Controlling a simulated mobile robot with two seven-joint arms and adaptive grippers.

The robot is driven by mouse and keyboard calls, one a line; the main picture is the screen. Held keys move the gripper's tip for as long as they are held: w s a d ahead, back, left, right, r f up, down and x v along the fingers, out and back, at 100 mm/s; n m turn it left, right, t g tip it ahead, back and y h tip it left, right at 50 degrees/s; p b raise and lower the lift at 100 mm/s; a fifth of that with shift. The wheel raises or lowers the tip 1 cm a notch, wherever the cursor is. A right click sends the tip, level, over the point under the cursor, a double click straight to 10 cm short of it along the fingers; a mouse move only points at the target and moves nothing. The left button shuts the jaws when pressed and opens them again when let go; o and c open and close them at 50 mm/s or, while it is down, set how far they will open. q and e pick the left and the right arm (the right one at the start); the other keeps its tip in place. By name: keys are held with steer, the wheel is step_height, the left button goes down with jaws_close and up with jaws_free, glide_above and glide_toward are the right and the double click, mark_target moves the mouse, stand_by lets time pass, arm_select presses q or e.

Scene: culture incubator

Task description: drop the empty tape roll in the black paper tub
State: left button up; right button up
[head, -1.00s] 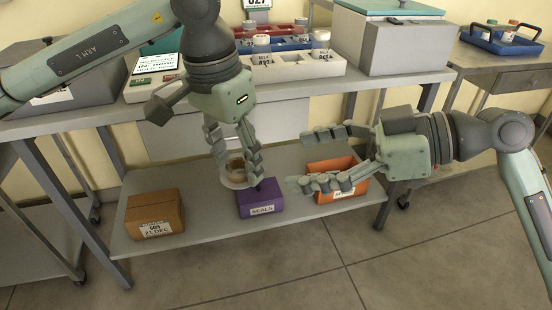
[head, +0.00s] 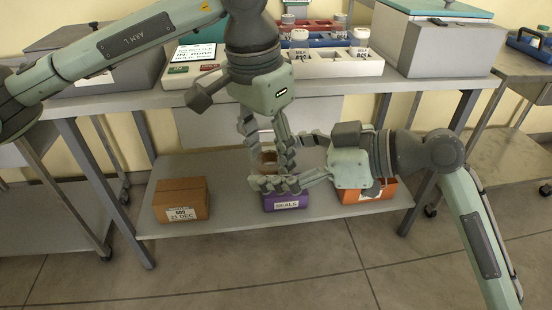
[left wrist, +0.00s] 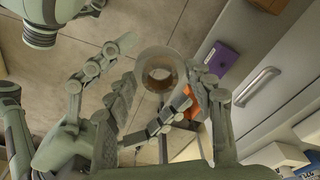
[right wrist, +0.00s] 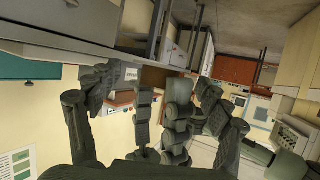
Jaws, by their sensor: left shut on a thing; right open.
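The empty tape roll, a pale ring with a brown inner core, is held in my left gripper (head: 266,160). It shows clearly in the left wrist view (left wrist: 160,52), between the fingertips (left wrist: 162,80). In the head view the fingers hide most of it. My right gripper (head: 284,162) is open, with its fingers reaching left on either side of the left fingertips and the roll. I cannot tell whether its fingers touch the roll. The right wrist view shows the left fingers between the right gripper's spread fingers (right wrist: 160,105). No black paper tub can be made out.
On the lower shelf (head: 232,216) stand a cardboard box (head: 180,190), a purple SEALS box (head: 287,202) and an orange bin (head: 385,192), partly behind my right gripper. The bench top (head: 135,100) above carries a white rack (head: 340,68) and a grey incubator (head: 435,45).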

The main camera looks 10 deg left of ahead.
steer(key=c, duration=1.1)
arm_select(q)
steer(key=o, duration=1.2)
arm_select(e)
steer(key=shift+c, duration=0.6)
